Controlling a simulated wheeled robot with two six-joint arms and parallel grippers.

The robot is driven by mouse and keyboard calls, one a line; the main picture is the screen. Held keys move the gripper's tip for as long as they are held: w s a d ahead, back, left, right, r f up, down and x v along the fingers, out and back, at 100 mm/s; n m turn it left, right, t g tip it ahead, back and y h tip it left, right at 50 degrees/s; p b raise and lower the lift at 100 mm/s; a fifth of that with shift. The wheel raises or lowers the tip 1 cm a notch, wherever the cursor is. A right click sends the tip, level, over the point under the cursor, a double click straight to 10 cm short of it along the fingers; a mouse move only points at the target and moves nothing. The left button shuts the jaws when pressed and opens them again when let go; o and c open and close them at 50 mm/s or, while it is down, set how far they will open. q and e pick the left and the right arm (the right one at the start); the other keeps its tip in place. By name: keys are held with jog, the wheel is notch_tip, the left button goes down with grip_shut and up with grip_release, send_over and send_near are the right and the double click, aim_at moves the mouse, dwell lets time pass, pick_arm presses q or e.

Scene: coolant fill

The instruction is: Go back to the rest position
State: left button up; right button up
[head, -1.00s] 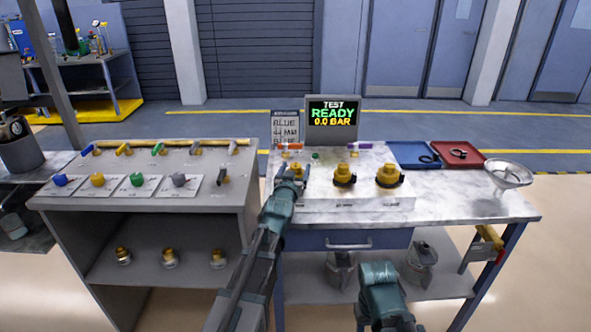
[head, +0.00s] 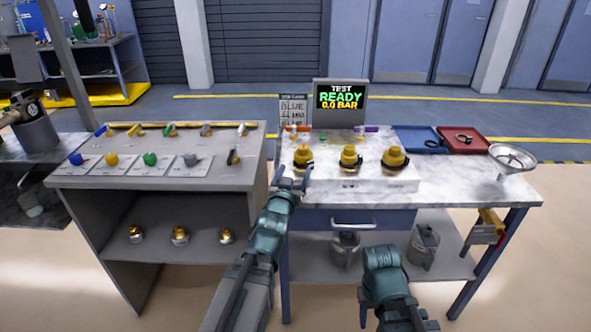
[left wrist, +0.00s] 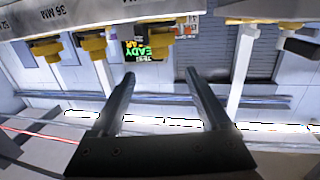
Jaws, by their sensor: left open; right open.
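My left gripper (head: 290,184) is open and empty, just in front of the left end of the white fitting block on the marble-topped bench. In the left wrist view its two fingers (left wrist: 160,90) stand apart with nothing between them. The block carries three yellow fittings: left (head: 303,158), middle (head: 350,158) and right (head: 395,158). My right arm (head: 385,275) is folded low in front of the bench. The right gripper's fingers do not show in the head view.
A grey console (head: 160,180) with coloured knobs and levers stands at left. Behind the block, a screen (head: 340,100) reads TEST READY 0.0 BAR. A blue tray (head: 408,134), a red tray (head: 478,148) and a funnel (head: 512,158) are at the right. Metal cans stand on the lower shelf.

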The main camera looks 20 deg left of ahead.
dwell(0.4)
pick_arm(q)
jog(key=s+d+f+m+g+h+p, duration=0.1)
jog(key=s+d+f+m+g+p, duration=0.1)
jog(key=s+d+f+g+p, duration=0.65)
jog(key=s+d+m+g+p, duration=0.1)
jog(key=s+d+g, duration=0.1)
jog(key=s, duration=0.3)
jog(key=s+d+g+p, duration=0.1)
jog(key=s+d+g, duration=0.2)
jog(key=s, duration=0.3)
jog(key=s+d+f+m+g+y, duration=0.1)
jog(key=s+d+g, duration=0.1)
jog(key=s+g, duration=0.2)
jog(key=shift+s+d+m+p, duration=0.15)
jog(key=shift+s+m+p, duration=0.2)
jog(key=shift+s, duration=0.65)
